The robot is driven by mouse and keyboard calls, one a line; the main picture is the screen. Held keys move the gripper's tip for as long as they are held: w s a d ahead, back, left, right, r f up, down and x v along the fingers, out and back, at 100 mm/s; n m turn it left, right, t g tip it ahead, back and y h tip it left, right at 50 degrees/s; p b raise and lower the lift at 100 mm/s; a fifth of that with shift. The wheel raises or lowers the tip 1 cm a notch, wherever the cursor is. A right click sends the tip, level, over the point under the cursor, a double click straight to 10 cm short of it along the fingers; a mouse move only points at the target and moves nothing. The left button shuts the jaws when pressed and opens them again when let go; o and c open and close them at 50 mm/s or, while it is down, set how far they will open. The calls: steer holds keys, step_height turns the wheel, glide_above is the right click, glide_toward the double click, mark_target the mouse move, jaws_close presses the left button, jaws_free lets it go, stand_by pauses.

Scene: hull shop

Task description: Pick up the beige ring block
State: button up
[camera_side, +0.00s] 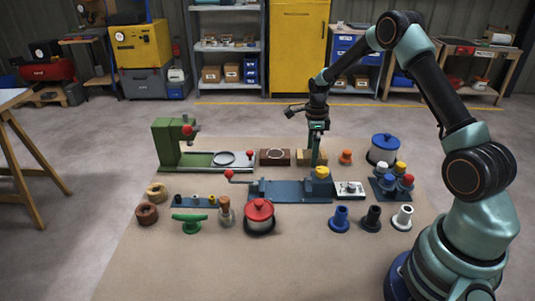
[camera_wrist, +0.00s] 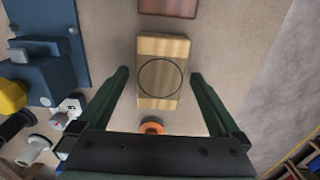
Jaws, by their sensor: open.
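The beige ring block (camera_side: 303,159) stands on the bench right of a dark brown block, partly hidden by my gripper in the side view. In the wrist view the beige ring block (camera_wrist: 160,100) is a light wooden block with striped grain and a thin dark ring on top. My gripper (camera_side: 315,164) points down at it. In the wrist view my gripper (camera_wrist: 159,74) is open, with one finger on each side of the block and a gap on both sides. Nothing is held.
The dark brown block (camera_side: 274,157) with a pale ring is close on the left. An orange knob-like piece (camera_side: 346,157) is close on the right. A blue vise (camera_side: 290,190) with a yellow piece lies in front. A green machine (camera_side: 175,145) stands further left.

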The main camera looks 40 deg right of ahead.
steer(key=c, duration=1.5)
steer(key=shift+o, duration=0.2)
steer(key=shift+r, duration=0.15)
